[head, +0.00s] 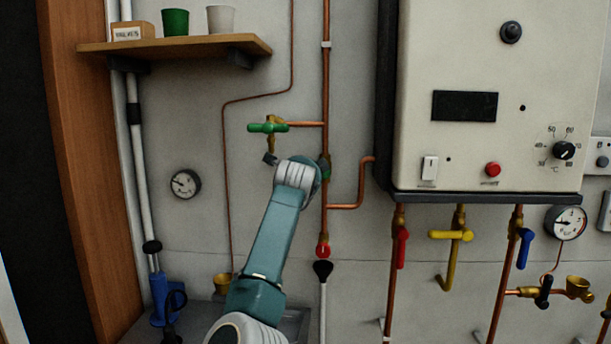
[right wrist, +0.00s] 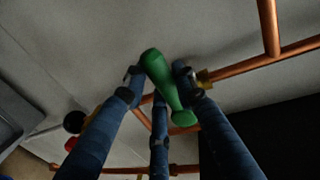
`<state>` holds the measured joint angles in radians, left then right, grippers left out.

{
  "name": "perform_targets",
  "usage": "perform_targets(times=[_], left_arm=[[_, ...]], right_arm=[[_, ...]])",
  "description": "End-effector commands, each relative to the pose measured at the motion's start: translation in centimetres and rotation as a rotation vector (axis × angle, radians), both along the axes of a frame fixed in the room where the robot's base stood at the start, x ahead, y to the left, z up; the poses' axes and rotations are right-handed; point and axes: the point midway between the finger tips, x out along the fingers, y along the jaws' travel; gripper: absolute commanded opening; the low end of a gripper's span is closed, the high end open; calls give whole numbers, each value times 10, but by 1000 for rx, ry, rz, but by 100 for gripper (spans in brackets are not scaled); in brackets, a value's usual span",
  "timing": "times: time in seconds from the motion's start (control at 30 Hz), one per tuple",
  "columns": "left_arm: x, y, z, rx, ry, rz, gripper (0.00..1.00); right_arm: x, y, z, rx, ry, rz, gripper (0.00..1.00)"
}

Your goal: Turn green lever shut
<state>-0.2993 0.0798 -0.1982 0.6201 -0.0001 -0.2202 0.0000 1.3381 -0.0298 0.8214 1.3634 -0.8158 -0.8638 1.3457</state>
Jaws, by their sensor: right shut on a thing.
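The green lever (right wrist: 163,78) is on a brass valve in the upright copper pipe. In the right wrist view it lies across the line of that pipe. My right gripper (right wrist: 157,72) has its dark blue fingers closed around the lever, which sticks out past the fingertips. In the head view only a small piece of the green lever (head: 326,170) shows beside my right wrist. My wrist hides the fingers and most of the valve there. My left gripper is not in view.
A separate green-handled tap (head: 268,127) is on a side branch just up and left of my wrist. The white boiler (head: 450,150) is to the right, with red (head: 402,249), yellow (head: 451,235) and blue (head: 524,248) levers below. A wooden shelf (head: 180,46) is upper left.

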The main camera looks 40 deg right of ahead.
Motion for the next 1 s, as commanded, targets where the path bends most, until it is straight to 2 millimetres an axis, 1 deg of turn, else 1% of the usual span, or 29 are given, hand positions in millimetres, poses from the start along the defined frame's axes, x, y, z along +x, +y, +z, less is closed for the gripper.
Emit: perform_targets(times=[0.03, 0.27, 0.3, 0.37, 0.73, 0.87, 1.0], left_arm=[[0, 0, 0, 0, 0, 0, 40], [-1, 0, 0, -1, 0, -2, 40], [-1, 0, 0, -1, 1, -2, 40], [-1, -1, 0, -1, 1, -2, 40], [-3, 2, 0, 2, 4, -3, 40], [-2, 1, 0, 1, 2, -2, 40], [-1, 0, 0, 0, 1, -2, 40]], right_arm=[[1, 1, 4, 2, -14, 3, 0], [1, 1, 5, 1, -17, 2, 0], [1, 1, 5, 1, -17, 2, 35], [1, 1, 5, 1, -16, 2, 46], [-2, 3, 3, 0, -9, 1, 46], [-10, 14, 6, 1, -10, 1, 46], [-27, 35, 12, 0, -13, 2, 46]])
